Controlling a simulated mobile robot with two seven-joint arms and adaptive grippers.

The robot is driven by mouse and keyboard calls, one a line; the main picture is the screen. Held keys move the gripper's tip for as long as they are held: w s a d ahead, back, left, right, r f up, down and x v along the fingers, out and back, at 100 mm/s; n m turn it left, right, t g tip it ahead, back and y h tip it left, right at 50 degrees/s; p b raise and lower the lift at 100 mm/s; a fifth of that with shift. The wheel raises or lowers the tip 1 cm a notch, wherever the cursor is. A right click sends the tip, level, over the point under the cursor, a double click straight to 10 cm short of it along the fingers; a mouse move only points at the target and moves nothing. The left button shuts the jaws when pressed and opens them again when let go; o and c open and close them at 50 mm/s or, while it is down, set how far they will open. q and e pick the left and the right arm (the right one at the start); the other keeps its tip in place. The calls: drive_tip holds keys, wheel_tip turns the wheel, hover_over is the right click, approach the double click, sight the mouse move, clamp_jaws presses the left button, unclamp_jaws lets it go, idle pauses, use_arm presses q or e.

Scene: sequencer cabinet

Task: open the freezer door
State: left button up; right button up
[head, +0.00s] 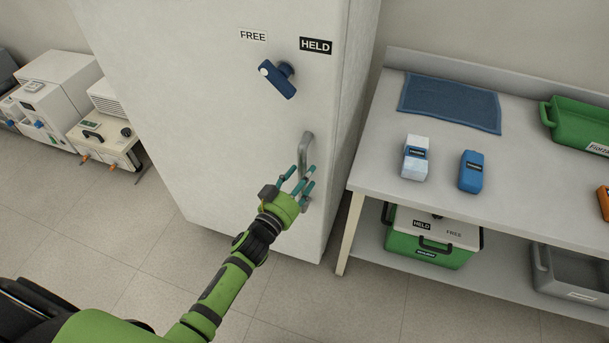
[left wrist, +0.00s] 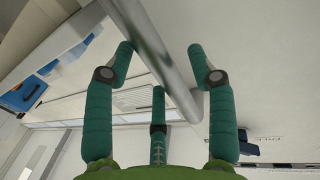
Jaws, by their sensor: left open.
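The freezer is a tall pale cabinet with a closed door (head: 225,130) in the middle of the head view. A grey bar handle (head: 305,150) stands upright near the door's right edge. My left gripper (head: 302,183) is open at the handle's lower part. In the left wrist view the bar (left wrist: 160,58) runs slantwise between the spread fingers (left wrist: 162,52); I cannot tell whether they touch it. A blue latch lever (head: 278,80) sits above the handle, under the labels FREE (head: 253,35) and HELD (head: 316,45). My right gripper is not in view.
A bench (head: 385,165) stands close at the freezer's right, with a blue mat (head: 450,102), two small boxes and a green tray (head: 580,125). A green cooler (head: 430,255) and a grey bin (head: 572,275) sit on its lower shelf. White machines (head: 62,95) stand at the left. The floor before the freezer is clear.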

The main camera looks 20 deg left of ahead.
use_arm(q)
drive_tip(key=shift+w+d, duration=0.15)
drive_tip(key=shift+w, duration=0.3)
clamp_jaws()
